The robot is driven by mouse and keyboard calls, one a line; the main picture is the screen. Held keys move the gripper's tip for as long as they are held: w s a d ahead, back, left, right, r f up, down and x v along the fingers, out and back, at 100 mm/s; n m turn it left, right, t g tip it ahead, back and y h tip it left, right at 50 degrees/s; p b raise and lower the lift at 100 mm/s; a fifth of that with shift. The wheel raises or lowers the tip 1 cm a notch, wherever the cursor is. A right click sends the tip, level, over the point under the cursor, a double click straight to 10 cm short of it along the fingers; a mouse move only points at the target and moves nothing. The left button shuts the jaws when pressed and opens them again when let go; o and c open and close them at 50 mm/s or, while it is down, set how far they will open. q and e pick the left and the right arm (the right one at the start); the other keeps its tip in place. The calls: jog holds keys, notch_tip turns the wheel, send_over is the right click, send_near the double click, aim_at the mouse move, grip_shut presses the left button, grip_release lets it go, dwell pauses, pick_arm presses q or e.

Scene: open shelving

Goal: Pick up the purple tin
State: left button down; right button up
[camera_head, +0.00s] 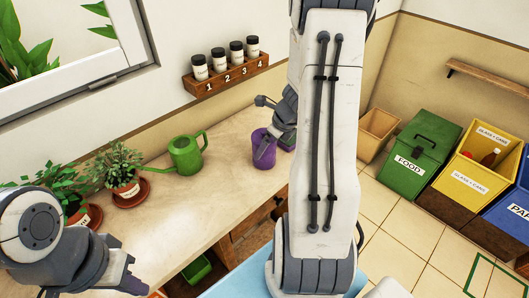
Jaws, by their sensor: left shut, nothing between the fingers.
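The purple tin (263,153) stands upright on the counter, in the middle of the head view. My right arm hides the area just right of the tin. My left gripper (131,283) is at the lower left, shut and empty, well away from the tin near the counter's front.
A green watering can (186,155) and potted plants (122,170) stand left of the tin. A rack (228,76) of numbered jars hangs on the wall above. A green FOOD bin (420,150) and a yellow bin (478,160) stand at the right. Counter (215,180) is clear between can and tin.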

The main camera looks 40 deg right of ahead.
jog(key=b+x, duration=0.1)
jog(key=x, duration=0.3)
jog(key=shift+s+d+f, duration=0.1)
jog(key=shift+f, duration=0.05)
jog(key=c, duration=1.1)
